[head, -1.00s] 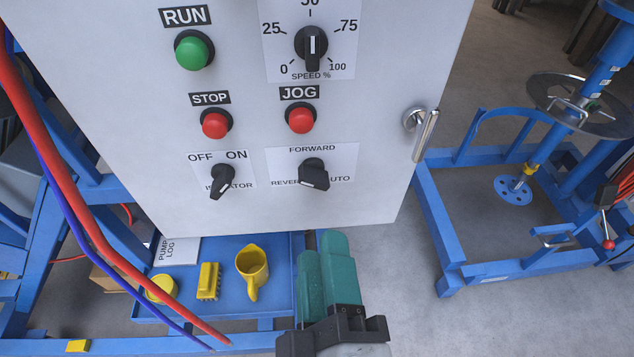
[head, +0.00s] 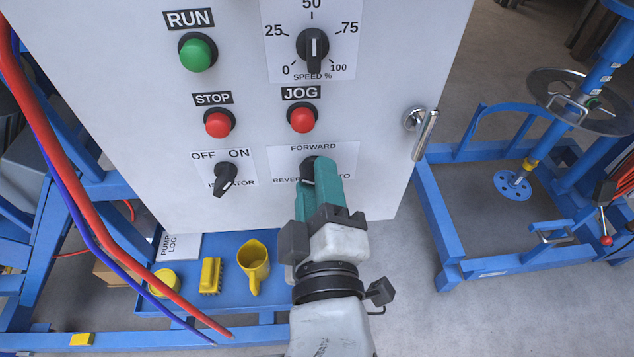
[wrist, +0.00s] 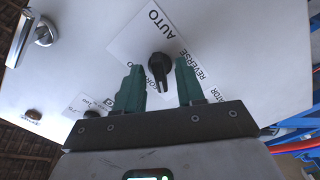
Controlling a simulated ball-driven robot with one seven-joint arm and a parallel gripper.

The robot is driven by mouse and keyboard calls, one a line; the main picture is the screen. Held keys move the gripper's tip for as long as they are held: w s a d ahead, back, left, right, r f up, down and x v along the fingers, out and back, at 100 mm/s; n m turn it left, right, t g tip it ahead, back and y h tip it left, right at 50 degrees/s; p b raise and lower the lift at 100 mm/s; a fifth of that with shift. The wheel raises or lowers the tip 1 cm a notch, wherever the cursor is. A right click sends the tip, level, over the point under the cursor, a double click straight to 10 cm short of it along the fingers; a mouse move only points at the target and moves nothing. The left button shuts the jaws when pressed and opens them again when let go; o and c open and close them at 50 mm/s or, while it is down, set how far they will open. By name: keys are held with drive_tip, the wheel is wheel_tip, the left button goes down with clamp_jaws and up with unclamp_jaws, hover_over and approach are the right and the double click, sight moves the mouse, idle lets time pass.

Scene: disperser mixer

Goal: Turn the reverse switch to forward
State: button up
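The reverse switch (head: 307,164) is a black knob on a white plate, low on the grey panel. The plate reads FORWARD above, REVERSE at left and AUTO at right. In the head view my gripper (head: 316,178) covers most of the knob, and its pointer direction cannot be read. In the wrist view the knob (wrist: 160,64) stands between the two green fingers of my gripper (wrist: 158,68), with a gap on both sides. The gripper is open and holds nothing. The left finger partly hides the FORWARD label there.
The isolator switch (head: 226,178) sits close at left. The JOG button (head: 302,118) and speed knob (head: 313,46) are above. A metal door handle (head: 425,132) sticks out at right. A blue tray (head: 218,293) with a yellow jug (head: 254,262) lies below.

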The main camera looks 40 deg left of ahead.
clamp_jaws()
drive_tip(key=shift+m, duration=0.3)
drive_tip(key=m, duration=1.1)
drive_tip(key=shift+b, duration=0.35)
drive_tip(key=shift+m, duration=0.3)
idle(0.4)
unclamp_jaws()
drive_tip(key=shift+s, duration=0.15)
